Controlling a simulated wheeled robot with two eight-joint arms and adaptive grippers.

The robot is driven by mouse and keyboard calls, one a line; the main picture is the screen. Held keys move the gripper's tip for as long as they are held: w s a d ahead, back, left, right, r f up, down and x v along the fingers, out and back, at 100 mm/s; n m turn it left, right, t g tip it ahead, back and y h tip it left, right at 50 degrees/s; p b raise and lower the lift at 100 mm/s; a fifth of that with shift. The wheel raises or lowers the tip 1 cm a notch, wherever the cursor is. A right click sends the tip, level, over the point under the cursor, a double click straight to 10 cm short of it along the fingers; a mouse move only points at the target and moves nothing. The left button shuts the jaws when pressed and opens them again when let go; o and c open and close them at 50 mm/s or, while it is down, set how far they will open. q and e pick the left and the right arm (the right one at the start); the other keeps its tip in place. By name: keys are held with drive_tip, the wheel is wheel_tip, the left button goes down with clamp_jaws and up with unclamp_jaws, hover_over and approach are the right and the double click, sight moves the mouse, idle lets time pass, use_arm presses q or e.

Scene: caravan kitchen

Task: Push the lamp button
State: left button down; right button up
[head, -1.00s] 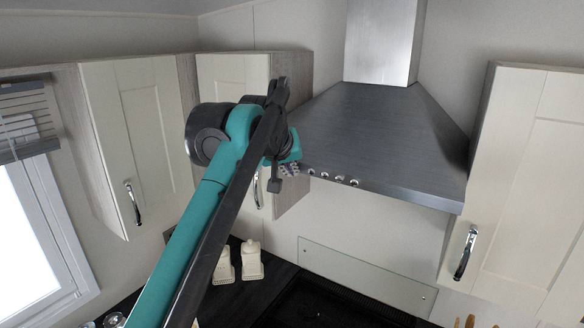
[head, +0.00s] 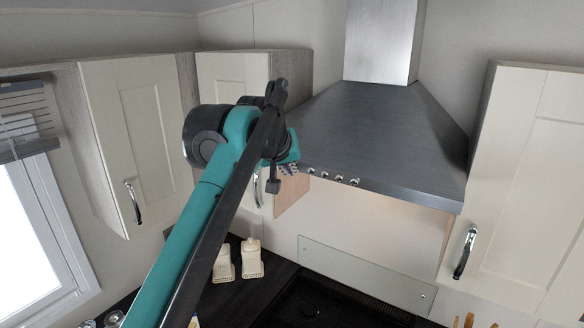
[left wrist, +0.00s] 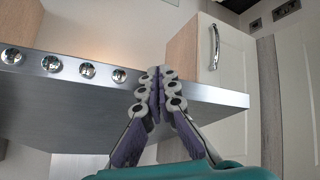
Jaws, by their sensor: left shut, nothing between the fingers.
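The steel range hood (head: 385,135) has a row of round buttons (head: 340,179) along its front lower edge. The buttons also show in the left wrist view (left wrist: 87,70), left of the fingers. My left gripper (head: 289,169) is shut and empty at the left end of this row. In the left wrist view its closed fingertips (left wrist: 154,75) overlap the hood's front edge (left wrist: 205,93). Any button behind the fingers is hidden, and I cannot tell whether they touch the hood. Warm light shows on the wall under the hood. My right gripper is not in view.
A wall cabinet (head: 225,85) is close behind my left gripper, and another cabinet (head: 530,180) stands right of the hood. Two cream jars (head: 251,259) stand on the dark counter below, beside the hob (head: 320,303). The space before the hood's right half is clear.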

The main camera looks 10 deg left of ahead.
use_arm(q)
drive_tip(key=shift+s+a+b, duration=0.1)
drive_tip(key=shift+s+a, duration=0.25)
drive_tip(key=shift+s, duration=0.55)
drive_tip(key=shift+s+a+b, duration=0.1)
drive_tip(key=shift+s+a, duration=0.2)
drive_tip(key=shift+s, duration=0.65)
drive_tip(key=shift+s+a+b, duration=0.1)
drive_tip(key=shift+s+a, duration=0.25)
drive_tip(key=shift+s, duration=0.55)
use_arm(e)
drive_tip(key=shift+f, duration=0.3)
use_arm(q)
drive_tip(key=shift+f, duration=0.1)
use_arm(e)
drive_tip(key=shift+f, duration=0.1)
